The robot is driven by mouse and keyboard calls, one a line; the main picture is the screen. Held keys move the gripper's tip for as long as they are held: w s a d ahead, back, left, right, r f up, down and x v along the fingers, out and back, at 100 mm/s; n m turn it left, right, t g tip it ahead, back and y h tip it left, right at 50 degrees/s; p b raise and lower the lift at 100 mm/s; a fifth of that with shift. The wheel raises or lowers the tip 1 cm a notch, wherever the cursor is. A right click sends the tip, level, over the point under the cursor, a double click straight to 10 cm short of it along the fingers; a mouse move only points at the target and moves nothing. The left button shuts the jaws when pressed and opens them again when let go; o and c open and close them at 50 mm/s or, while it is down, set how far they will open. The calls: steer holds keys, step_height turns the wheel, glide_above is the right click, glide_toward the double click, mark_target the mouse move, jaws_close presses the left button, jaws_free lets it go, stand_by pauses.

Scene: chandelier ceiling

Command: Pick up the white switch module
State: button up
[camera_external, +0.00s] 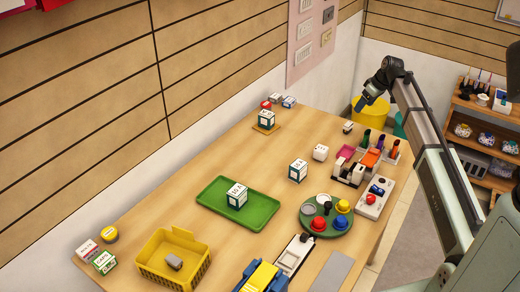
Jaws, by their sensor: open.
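My gripper (362,104) hangs at the end of my arm at the upper right, above the far right side of the table. It is small here, and it is open with nothing seen in it. Which item is the white switch module is hard to tell at this size. A plain white block (320,153) stands on the table below and left of my gripper. A smaller white and dark piece (348,127) lies closer below it. A white box with red and blue buttons (374,198) lies near the right table edge. My gripper is apart from all of them.
A divided organizer (349,173) with coloured items stands right of centre. A green round tray (327,227) holds coloured knobs. A green tray (210,194) carries a labelled box (237,195). A yellow basket (150,262) stands at front left.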

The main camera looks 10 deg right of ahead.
mark_target(349, 124)
steer(key=shift+n, duration=0.5)
steer(key=x, duration=0.8)
steer(key=shift+a+f, duration=0.1)
steer(key=shift+f, duration=0.1)
steer(key=shift+a+x, duration=0.2)
steer(key=shift+x, duration=1.15)
steer(key=shift+a+x, duration=0.15)
steer(key=shift+x, duration=1.2)
steer(key=shift+s, duration=0.15)
steer(key=c, duration=1)
